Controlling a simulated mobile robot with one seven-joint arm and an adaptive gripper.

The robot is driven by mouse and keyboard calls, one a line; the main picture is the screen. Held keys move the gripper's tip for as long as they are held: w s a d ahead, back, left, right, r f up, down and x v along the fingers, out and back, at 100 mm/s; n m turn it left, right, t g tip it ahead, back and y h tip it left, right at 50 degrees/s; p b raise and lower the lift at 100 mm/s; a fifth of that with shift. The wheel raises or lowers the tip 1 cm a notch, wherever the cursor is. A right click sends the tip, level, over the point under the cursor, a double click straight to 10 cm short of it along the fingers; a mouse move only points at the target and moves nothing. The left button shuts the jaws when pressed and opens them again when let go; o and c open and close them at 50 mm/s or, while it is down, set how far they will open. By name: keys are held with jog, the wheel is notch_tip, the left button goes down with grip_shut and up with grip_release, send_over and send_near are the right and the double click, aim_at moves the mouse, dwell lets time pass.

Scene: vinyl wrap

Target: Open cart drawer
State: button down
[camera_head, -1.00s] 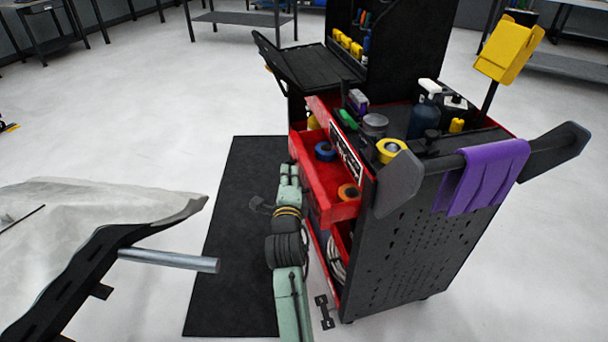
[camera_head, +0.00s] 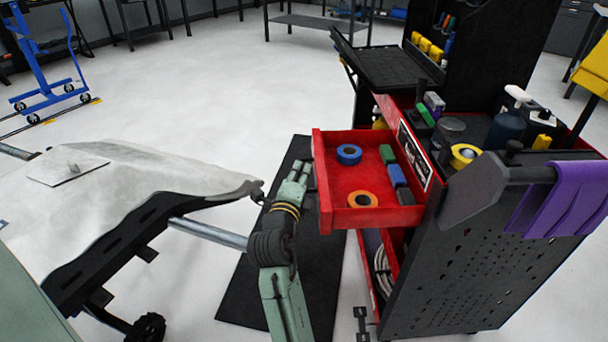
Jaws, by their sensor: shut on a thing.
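The red cart (camera_head: 470,235) stands at the right, with black perforated side panels. Its red top drawer (camera_head: 334,178) is pulled well out to the left. Inside lie a blue tape roll (camera_head: 349,154), an orange tape roll (camera_head: 362,199) and small green and blue blocks along the right side. My gripper (camera_head: 306,166), at the end of my pale green arm, is shut on the drawer at its front. The fingertips and the exact grip are mostly hidden behind my wrist.
A black mat (camera_head: 245,290) lies under my arm. At the left is a black frame (camera_head: 120,240) with a pale sheet (camera_head: 150,172) over it and a metal bar (camera_head: 208,234) reaching toward my arm. A purple cloth (camera_head: 560,205) hangs on the cart's handle.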

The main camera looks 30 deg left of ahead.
jog(key=c, duration=2)
grip_release()
jog(key=shift+o, duration=0.2)
jog(key=shift+s, duration=0.1)
jog(key=v, duration=1.1)
jog(key=shift+s+d, duration=0.2)
jog(key=shift+s, duration=0.15)
jog(key=shift+c, duration=0.2)
